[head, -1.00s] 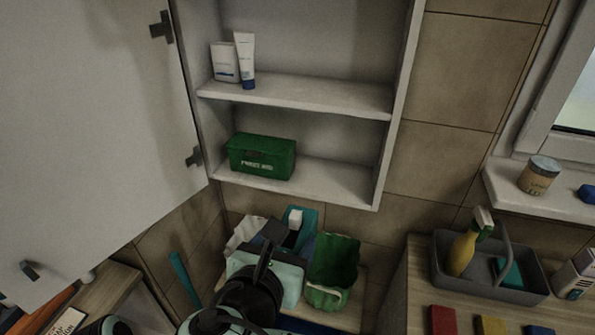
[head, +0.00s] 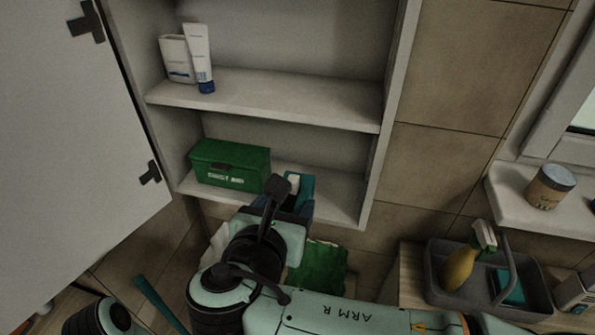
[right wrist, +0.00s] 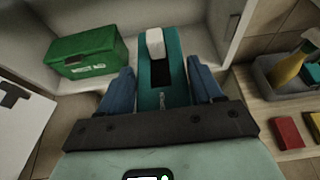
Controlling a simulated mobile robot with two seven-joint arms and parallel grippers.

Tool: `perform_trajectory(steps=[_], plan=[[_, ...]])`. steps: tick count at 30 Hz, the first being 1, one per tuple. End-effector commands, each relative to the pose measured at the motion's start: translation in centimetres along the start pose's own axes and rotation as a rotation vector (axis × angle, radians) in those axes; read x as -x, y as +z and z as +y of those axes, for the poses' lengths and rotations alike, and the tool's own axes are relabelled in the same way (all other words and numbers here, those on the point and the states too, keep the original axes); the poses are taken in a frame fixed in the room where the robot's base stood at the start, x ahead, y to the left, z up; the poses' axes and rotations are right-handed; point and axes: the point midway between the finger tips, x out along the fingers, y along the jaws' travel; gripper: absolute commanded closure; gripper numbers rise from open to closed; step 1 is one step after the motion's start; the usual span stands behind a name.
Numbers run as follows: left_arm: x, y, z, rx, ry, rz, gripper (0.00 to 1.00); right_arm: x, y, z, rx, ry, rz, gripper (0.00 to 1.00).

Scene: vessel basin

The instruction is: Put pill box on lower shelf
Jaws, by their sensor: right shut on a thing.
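My right gripper (head: 291,203) is at the front edge of the lower shelf (head: 335,203), to the right of the green first-aid box. In the right wrist view its blue fingers (right wrist: 161,72) are shut on a teal pill box (right wrist: 146,76) with a white part at its far end. The pill box also shows in the head view (head: 307,187), partly hidden by the gripper and wrist. It looks to be at about shelf height; I cannot tell whether it touches the shelf. My left gripper is not in view.
The green first-aid box (head: 229,164) stands on the lower shelf's left part; the right part is clear. A white tube (head: 198,55) and white pack stand on the upper shelf (head: 280,99). The open cabinet door (head: 70,140) is at left. A grey caddy (head: 440,290) is at lower right.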

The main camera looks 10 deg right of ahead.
Motion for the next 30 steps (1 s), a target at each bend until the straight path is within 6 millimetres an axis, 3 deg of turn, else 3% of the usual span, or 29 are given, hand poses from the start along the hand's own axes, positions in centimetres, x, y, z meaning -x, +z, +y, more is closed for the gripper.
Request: perform_trajectory(steps=[9, 18, 30], plan=[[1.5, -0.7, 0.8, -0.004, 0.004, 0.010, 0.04, -8.2, 3.6, -0.1, -0.001, -0.005, -0.001, 1.00], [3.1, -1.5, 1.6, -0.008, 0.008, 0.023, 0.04, -14.3, 6.3, -0.1, 0.000, -0.003, -0.003, 1.00], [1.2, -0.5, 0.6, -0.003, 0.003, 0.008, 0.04, -16.1, 1.1, -0.1, 0.007, -0.001, 0.003, 1.00]])
